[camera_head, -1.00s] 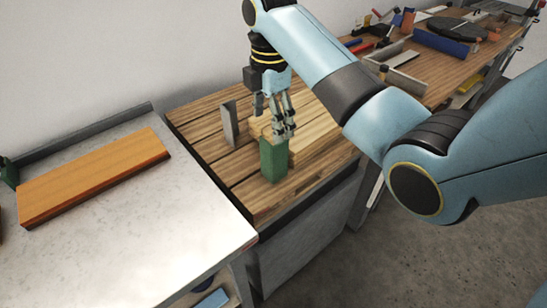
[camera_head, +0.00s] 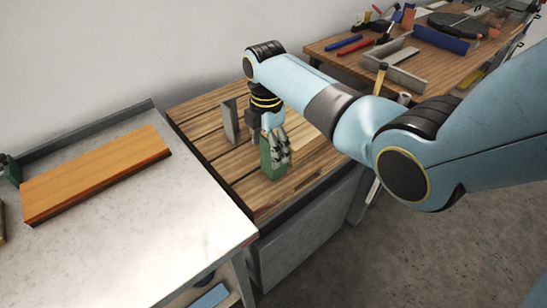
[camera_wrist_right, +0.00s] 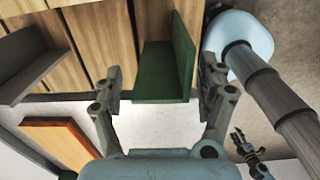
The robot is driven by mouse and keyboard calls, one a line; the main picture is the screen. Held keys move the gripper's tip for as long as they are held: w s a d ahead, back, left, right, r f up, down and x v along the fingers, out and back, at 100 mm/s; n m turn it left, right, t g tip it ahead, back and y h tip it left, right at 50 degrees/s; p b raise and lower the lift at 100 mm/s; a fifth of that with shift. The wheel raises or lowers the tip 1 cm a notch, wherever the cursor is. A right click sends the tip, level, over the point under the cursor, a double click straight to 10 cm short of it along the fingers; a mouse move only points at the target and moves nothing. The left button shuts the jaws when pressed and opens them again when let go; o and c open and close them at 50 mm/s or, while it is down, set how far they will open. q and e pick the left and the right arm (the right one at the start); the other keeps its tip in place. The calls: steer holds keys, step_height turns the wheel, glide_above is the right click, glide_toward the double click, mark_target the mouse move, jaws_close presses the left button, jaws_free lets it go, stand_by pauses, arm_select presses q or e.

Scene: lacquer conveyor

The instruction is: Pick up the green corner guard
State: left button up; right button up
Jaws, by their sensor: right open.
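The green corner guard (camera_head: 266,160) stands on the near part of the slatted wooden bench in the head view. In the right wrist view the guard (camera_wrist_right: 165,75) shows two dark green faces meeting at an angle. My right gripper (camera_head: 278,150) is open and low over the guard, its fingers covering part of it. In the right wrist view my right gripper (camera_wrist_right: 160,88) has one finger on each side of the guard, with visible gaps. What seems to be my left gripper (camera_wrist_right: 243,146) shows small at lower right there; its jaw state is unclear.
A grey upright plate (camera_head: 230,120) stands on the bench (camera_head: 205,108) left of the guard. An orange wooden board (camera_head: 95,172) lies on the grey metal table (camera_head: 140,230) at left. A cluttered workbench (camera_head: 345,58) stands behind at right.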

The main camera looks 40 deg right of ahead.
steer(key=shift+c, duration=0.4)
steer(key=c, duration=1.1)
steer(key=shift+c, duration=0.3)
steer(key=shift+r, duration=0.2)
